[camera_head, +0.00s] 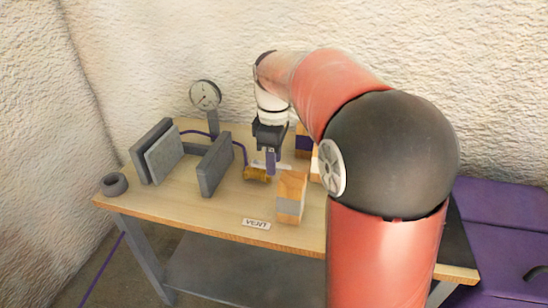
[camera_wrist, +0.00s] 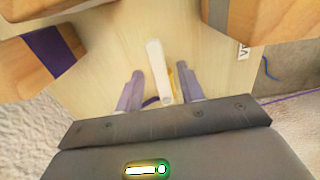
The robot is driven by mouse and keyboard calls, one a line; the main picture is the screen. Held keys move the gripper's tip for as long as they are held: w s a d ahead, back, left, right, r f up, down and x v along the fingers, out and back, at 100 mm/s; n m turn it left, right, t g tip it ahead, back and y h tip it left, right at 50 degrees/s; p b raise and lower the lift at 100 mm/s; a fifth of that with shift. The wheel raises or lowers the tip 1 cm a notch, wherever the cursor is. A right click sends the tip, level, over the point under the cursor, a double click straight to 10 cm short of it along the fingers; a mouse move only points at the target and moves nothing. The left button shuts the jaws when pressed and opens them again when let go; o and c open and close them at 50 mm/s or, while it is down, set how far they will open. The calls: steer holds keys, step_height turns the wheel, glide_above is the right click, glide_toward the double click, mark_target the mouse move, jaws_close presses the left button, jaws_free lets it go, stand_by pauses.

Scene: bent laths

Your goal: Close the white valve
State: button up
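The white valve handle (camera_wrist: 155,62) is a flat lever seen from above in the wrist view, lying lengthwise between my fingers. A little of the brass valve body (camera_head: 257,174) shows on the bench in the head view, at the end of a purple hose; the handle there is mostly hidden by my gripper. My gripper (camera_head: 270,166) points down over the valve. In the wrist view my gripper (camera_wrist: 160,72) is open, one finger on each side of the handle, with a visible gap on both sides. I cannot tell how deep the fingertips reach.
A wooden block with a grey band (camera_head: 291,197) stands right of the valve, and a purple-banded block (camera_head: 303,141) behind. Grey upright plates (camera_head: 214,164), a gauge (camera_head: 205,95) and a grey ring (camera_head: 114,185) are left. A VENT label (camera_head: 256,224) marks the front edge.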

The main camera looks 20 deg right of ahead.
jaws_close()
